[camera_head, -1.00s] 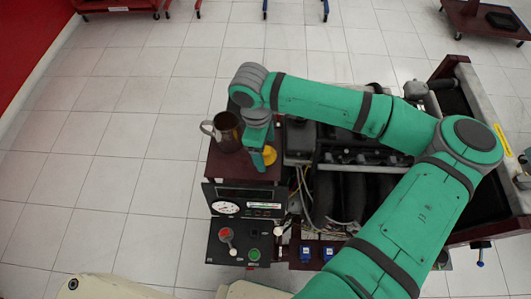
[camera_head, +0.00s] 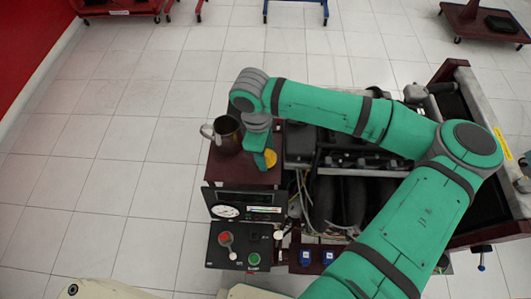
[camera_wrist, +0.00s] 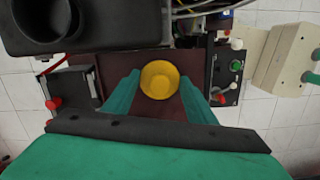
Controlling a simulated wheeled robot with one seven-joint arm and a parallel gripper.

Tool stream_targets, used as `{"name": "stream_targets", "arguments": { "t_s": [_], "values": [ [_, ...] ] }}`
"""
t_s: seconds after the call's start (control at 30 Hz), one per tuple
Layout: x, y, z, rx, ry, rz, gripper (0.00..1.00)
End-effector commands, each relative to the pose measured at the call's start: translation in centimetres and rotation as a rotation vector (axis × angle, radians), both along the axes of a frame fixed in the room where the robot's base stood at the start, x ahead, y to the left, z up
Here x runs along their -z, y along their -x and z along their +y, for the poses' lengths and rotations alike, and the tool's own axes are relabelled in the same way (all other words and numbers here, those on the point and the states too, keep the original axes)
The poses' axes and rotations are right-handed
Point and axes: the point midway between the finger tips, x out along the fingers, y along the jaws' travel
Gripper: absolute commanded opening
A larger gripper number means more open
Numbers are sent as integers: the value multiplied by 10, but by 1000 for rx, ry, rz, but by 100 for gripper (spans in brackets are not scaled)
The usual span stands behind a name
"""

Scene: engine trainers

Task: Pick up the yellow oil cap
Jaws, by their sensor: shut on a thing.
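The yellow oil cap (camera_head: 270,158) shows beside my gripper (camera_head: 262,157) in the head view, over the dark red top at the left end of the engine trainer. In the wrist view the round, cup-like yellow oil cap (camera_wrist: 160,80) sits between the two green fingers of my gripper (camera_wrist: 160,85). The gripper is shut on it. In the head view the gripper hides part of the cap. I cannot tell whether the cap touches the dark red surface.
A metal mug (camera_head: 226,133) stands just left of my gripper. A gauge panel (camera_head: 245,203) and a control box with red and green knobs (camera_head: 238,246) are in front. The engine (camera_head: 345,190) is close on the right. Open tiled floor (camera_head: 110,180) lies to the left.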

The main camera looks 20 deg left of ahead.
Motion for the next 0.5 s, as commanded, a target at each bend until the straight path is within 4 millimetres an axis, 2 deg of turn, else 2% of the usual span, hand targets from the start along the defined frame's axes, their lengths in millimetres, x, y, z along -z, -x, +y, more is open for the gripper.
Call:
{"name": "stream_targets", "arguments": {
  "t_s": [0.2,0.5],
  "values": [
    [-29,2,0,-2,-1,-2,30],
    [-89,59,0,-5,-1,-1,30]
  ]
}}
